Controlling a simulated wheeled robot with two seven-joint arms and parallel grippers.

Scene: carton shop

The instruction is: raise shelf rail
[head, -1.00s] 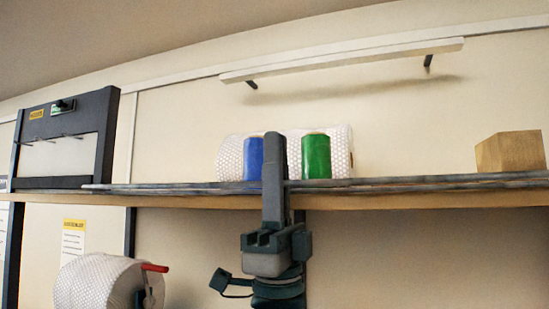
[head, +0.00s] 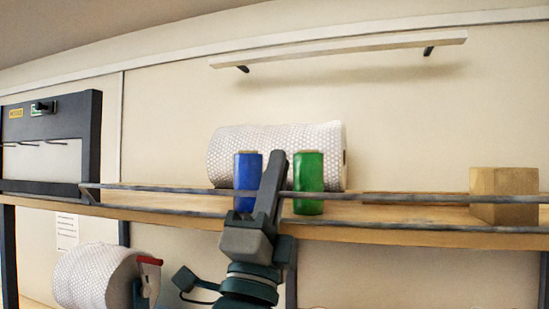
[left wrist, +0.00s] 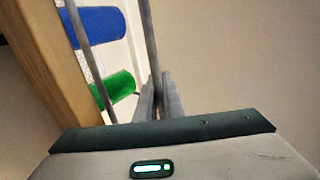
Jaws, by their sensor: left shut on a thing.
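The shelf rail is a grey metal frame with an upper bar (head: 400,196) and a lower bar (head: 400,225) along the shelf front. The upper bar crosses in front of the blue and green rolls, above the shelf edge. My left gripper (head: 277,160) reaches up from below, tilted right, and crosses the upper bar between the rolls. In the left wrist view my left gripper (left wrist: 158,90) is shut on a rail bar (left wrist: 150,40); a second bar (left wrist: 88,50) runs beside it. The fingers hide the gripped spot. My right gripper is out of view.
A dark-framed panel (head: 92,140) is left. Another wrap roll (head: 95,278) sits below. A white light bar (head: 340,50) hangs above.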

